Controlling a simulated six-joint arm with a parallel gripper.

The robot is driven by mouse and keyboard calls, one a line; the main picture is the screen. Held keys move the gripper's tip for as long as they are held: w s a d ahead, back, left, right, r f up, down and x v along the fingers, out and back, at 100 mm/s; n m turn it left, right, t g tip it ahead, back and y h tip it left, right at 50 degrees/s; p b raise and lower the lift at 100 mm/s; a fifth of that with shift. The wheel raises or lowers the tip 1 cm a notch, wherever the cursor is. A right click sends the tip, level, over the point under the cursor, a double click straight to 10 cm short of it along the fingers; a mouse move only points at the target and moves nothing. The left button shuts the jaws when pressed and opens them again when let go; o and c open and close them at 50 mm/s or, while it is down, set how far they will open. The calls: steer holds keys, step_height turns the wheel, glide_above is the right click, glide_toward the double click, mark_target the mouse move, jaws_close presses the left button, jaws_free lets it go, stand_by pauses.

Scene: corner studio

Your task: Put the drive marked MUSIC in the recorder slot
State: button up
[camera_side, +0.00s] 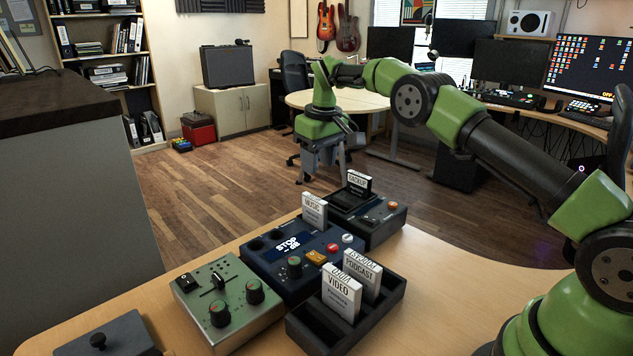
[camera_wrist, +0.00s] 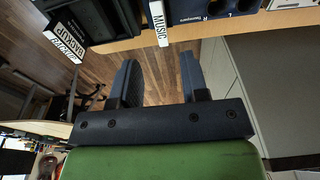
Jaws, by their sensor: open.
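The white MUSIC drive (camera_side: 314,209) stands upright at the back edge of the blue recorder (camera_side: 269,261), whose display reads STOP. Its lower end looks set into the recorder, but the slot itself is hidden. In the wrist view the MUSIC drive (camera_wrist: 158,23) shows its label edge beside the blue recorder (camera_wrist: 190,8). My gripper (camera_side: 322,176) is above and behind the recorder, apart from the drive. In the wrist view my gripper (camera_wrist: 160,78) has its two fingers spread with nothing between them.
A black rack (camera_side: 305,333) holds the VIDEO drive (camera_side: 341,294) and PODCAST drive (camera_side: 361,276). The BACKUP drive (camera_side: 358,185) stands in a black device (camera_side: 388,223) behind right. A green mixer (camera_side: 239,318) is left of the recorder.

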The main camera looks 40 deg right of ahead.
steer(key=s+a+r+m+t, duration=0.1)
steer(key=s+a+r+t, duration=0.15)
steer(key=s+r, duration=0.55)
steer(key=s+a+r+m+t, duration=0.1)
steer(key=s+a+r, duration=0.35)
steer(key=r, duration=0.45)
steer(key=s+a+f+m+t+y, duration=0.1)
steer(key=s+f, duration=0.1)
steer(key=s, duration=0.7)
steer(key=s+a+f+m+t+y, duration=0.1)
steer(key=s+a, duration=0.1)
steer(key=s, duration=0.8)
steer(key=shift+s+f, duration=0.25)
steer(key=shift+f, duration=0.1)
steer(key=shift+c, duration=0.4)
